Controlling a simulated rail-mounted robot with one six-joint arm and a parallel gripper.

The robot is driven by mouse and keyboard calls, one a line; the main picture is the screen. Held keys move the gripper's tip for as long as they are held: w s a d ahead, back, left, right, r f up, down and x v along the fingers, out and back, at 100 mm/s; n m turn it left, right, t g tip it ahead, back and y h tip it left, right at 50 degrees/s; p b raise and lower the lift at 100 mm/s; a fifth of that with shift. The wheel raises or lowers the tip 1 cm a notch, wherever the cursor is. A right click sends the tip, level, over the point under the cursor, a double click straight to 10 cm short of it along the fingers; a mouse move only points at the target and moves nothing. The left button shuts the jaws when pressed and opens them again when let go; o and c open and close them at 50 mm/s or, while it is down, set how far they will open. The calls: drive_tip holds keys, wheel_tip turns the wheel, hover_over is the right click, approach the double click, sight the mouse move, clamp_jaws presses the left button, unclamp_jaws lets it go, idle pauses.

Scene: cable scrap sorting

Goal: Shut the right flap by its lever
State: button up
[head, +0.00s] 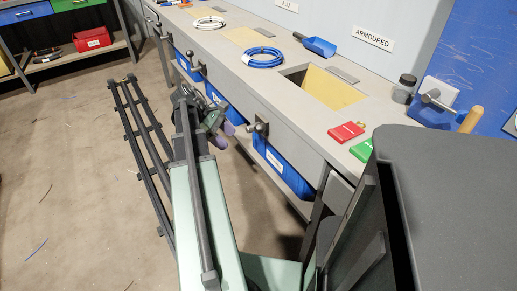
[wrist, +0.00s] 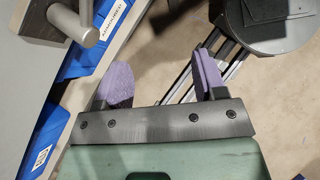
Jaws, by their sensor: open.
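The right flap (head: 330,88) is a yellow panel in the bench top below the ARMOURED sign. It looks tilted down, with a dark gap along its left side. Its lever (head: 258,128) is a grey metal handle on the bench front; a grey lever (wrist: 82,22) also shows large at the upper left of the wrist view. My gripper (head: 226,124) is in front of the bench, left of the right lever and apart from it. In the wrist view my gripper (wrist: 163,82) has its purple pads spread wide, with nothing between them.
Two more yellow panels (head: 245,37) look level with the bench top. Blue bins (head: 282,168) stand below. A dark rail (head: 145,150) runs along the floor.

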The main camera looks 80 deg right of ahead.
drive_tip(key=a+f+g+h+b, duration=0.4)
drive_tip(key=f+h+b, duration=0.1)
drive_tip(key=b, duration=0.2)
drive_tip(key=m+g+h+p, duration=0.1)
drive_tip(key=m+g+h, duration=0.15)
drive_tip(key=h, duration=0.25)
approach(260, 127)
drive_tip(key=shift+n+g, duration=0.25)
drive_tip(key=shift+n, duration=0.2)
drive_tip(key=x, duration=0.3)
drive_tip(key=f+x, duration=0.1)
drive_tip(key=x, duration=0.3)
drive_tip(key=d+f+x, duration=0.1)
drive_tip(key=x, duration=0.2)
drive_tip(key=shift+w+d, duration=0.1)
drive_tip(key=shift+w, duration=0.05)
clamp_jaws()
drive_tip(key=shift+r, duration=0.1)
